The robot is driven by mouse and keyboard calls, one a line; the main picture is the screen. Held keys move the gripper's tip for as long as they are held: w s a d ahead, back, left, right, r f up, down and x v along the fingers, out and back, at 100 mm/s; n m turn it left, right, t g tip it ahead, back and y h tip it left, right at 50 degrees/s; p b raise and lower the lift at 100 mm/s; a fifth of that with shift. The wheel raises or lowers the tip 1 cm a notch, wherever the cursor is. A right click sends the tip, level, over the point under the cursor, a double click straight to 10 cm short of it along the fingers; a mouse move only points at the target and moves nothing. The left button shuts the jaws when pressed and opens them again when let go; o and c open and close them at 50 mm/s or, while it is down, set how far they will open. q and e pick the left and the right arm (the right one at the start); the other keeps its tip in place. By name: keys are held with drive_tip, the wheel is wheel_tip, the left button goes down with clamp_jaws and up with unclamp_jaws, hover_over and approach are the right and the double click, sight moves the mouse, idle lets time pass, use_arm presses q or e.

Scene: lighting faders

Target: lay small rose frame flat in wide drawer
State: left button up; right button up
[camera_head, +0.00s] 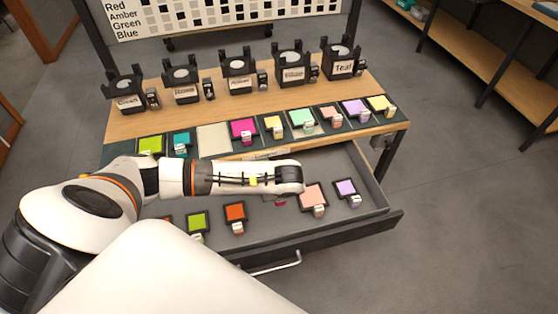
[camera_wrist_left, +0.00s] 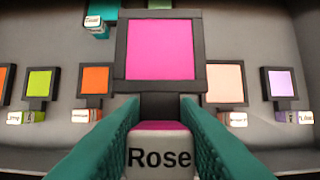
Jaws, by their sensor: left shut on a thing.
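The small rose frame (camera_wrist_left: 160,48) is a dark square frame with a magenta pane and a pale tab marked "Rose" (camera_wrist_left: 160,155). My left gripper (camera_wrist_left: 160,112) is shut on it, with teal fingers on either side of the tab's neck. In the head view only a sliver of the frame (camera_head: 281,200) shows below my left wrist, which hides the gripper. The wide drawer (camera_head: 351,222) is pulled out, and the frame is over its floor. Its pane faces the wrist camera; I cannot tell whether it touches the floor. My right gripper is not in view.
An orange frame (camera_head: 235,212) and a lime frame (camera_head: 196,221) lie left in the drawer; peach (camera_head: 313,197) and lilac (camera_head: 345,189) frames lie right. The wooden bench (camera_head: 225,111) above carries a row of coloured frames, including another magenta one (camera_head: 243,129), and several black holders.

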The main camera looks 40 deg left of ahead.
use_arm(q)
drive_tip(key=b, duration=0.5)
hover_over(278, 218)
drive_tip(key=d, duration=0.1)
wheel_tip(278, 218, down, 6)
drive_tip(key=f+b, duration=0.4)
drive_tip(key=f, duration=0.1)
drive_tip(key=shift+s+f+b, duration=0.2)
drive_tip(key=shift+s+b, duration=0.15)
drive_tip(key=shift+s, duration=0.05)
drive_tip(key=shift+f+b, duration=1.3)
drive_tip(key=shift+f, duration=0.05)
drive_tip(key=o, duration=1.1)
